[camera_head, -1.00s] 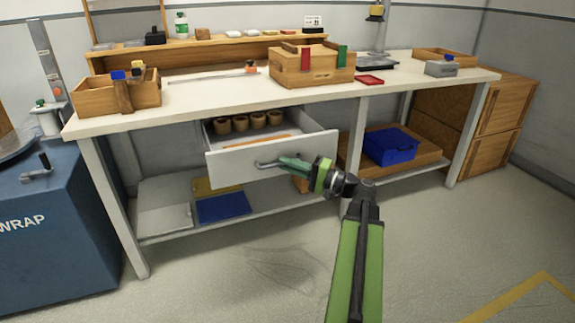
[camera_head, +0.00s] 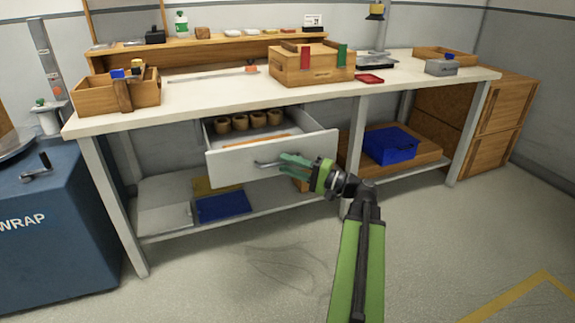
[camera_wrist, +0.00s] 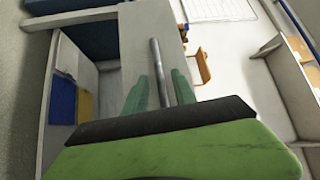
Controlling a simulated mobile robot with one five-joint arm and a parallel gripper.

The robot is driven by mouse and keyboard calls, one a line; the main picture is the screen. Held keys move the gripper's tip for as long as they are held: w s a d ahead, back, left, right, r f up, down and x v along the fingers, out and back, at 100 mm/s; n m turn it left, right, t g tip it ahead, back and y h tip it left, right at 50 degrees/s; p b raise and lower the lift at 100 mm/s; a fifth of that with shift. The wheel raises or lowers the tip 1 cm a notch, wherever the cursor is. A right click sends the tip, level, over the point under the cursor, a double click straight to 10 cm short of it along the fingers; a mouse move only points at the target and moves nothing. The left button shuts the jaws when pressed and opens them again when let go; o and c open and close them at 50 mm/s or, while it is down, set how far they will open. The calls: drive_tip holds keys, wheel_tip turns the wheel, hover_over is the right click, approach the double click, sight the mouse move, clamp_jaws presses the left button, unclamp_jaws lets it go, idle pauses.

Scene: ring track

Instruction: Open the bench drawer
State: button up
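The bench drawer (camera_head: 227,165) stands pulled out beneath the bench top, its inside showing from above. Its white front also shows in the wrist view (camera_wrist: 133,48). The grey bar handle (camera_head: 264,163) is on that front. My gripper (camera_head: 287,162) is at the right part of the handle, with its green fingers spread apart. In the wrist view the handle (camera_wrist: 158,68) runs between the two fingers (camera_wrist: 160,90), with gaps on both sides. Several brown round pieces (camera_head: 241,122) and an orange strip (camera_head: 243,142) lie in the drawer.
The bench top (camera_head: 215,93) holds wooden boxes and small items. A lower shelf carries a blue flat thing (camera_head: 222,207) under the drawer and a blue box (camera_head: 391,145) at right. A blue machine (camera_head: 60,235) stands at left. The floor in front is clear.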

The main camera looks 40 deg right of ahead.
drive_tip(key=b+v, duration=0.2)
drive_tip(key=v, duration=1.4)
drive_tip(key=shift+s+d, duration=0.15)
drive_tip(key=shift+s, duration=0.25)
